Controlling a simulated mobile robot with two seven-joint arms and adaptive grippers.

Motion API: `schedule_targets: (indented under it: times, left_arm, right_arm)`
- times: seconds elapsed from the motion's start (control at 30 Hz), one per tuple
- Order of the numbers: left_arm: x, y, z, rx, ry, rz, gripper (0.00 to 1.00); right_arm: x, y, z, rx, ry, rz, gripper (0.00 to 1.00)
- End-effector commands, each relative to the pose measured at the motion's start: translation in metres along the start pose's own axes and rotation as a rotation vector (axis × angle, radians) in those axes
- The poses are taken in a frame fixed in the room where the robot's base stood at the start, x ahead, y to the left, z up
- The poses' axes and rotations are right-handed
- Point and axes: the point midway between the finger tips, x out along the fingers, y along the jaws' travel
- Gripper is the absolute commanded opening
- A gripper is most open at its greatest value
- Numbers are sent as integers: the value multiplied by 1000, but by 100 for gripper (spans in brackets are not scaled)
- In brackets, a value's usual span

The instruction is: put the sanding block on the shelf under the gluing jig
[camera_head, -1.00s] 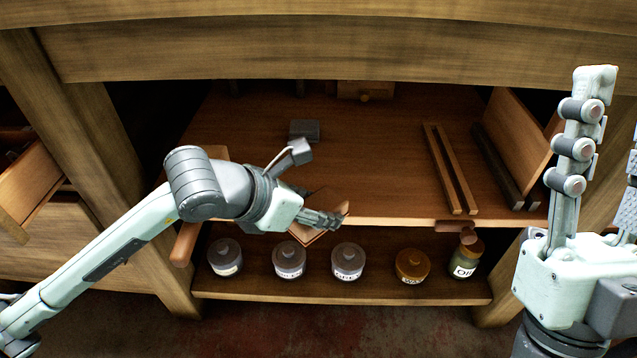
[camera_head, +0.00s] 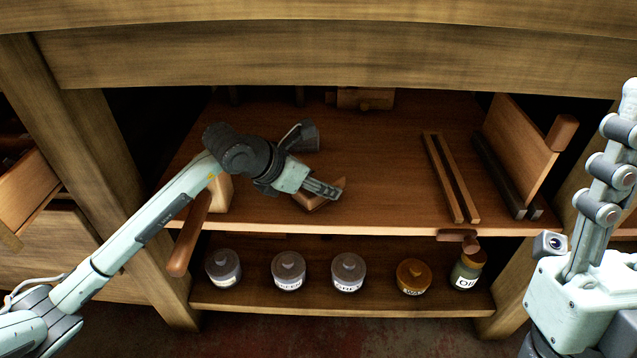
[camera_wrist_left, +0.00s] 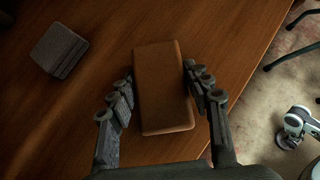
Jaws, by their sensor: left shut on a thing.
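A brown rectangular block (camera_wrist_left: 163,88), which looks like the sanding block, lies between the fingers of my left gripper (camera_wrist_left: 163,100) in the left wrist view. In the head view my left gripper (camera_head: 322,190) is shut on this block (camera_head: 310,201), over the front part of the wooden upper shelf (camera_head: 385,185). I cannot tell whether the block touches the shelf. My right gripper (camera_head: 612,160) points up at the right edge, partly cut off, away from the shelves. I cannot make out which thing is the gluing jig.
A grey block (camera_wrist_left: 60,50) lies behind the held block. Two pale rails (camera_head: 452,178), dark bars (camera_head: 505,178) and an upright board (camera_head: 518,145) stand at the right. Several jars (camera_head: 348,272) line the lower shelf (camera_head: 330,299). The upper shelf's middle is clear.

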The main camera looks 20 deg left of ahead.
Motion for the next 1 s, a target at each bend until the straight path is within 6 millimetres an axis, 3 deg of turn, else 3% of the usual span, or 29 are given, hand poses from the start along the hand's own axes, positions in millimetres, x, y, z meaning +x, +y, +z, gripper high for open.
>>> schedule_targets:
  times: [0.27, 0.3, 0.47, 0.8, 1.0]
  left_arm:
    - [2, 0, -2, 1, -1, 1, 13]
    - [1, 0, -1, 0, 0, 0, 52]
    - [1, 0, -1, 0, 0, 0, 70]
    - [-2, 0, 2, 0, 0, 0, 70]
    - [-31, 0, 1, 3, 0, 2, 70]
  right_arm:
    - [-2, 0, -2, -1, 14, -1, 40]
    - [-1, 0, -3, -1, 20, -2, 40]
    - [-1, 0, -3, -1, 19, -1, 40]
    - [3, 0, -2, 0, 11, -1, 40]
    - [4, -1, 14, 5, -86, 1, 40]
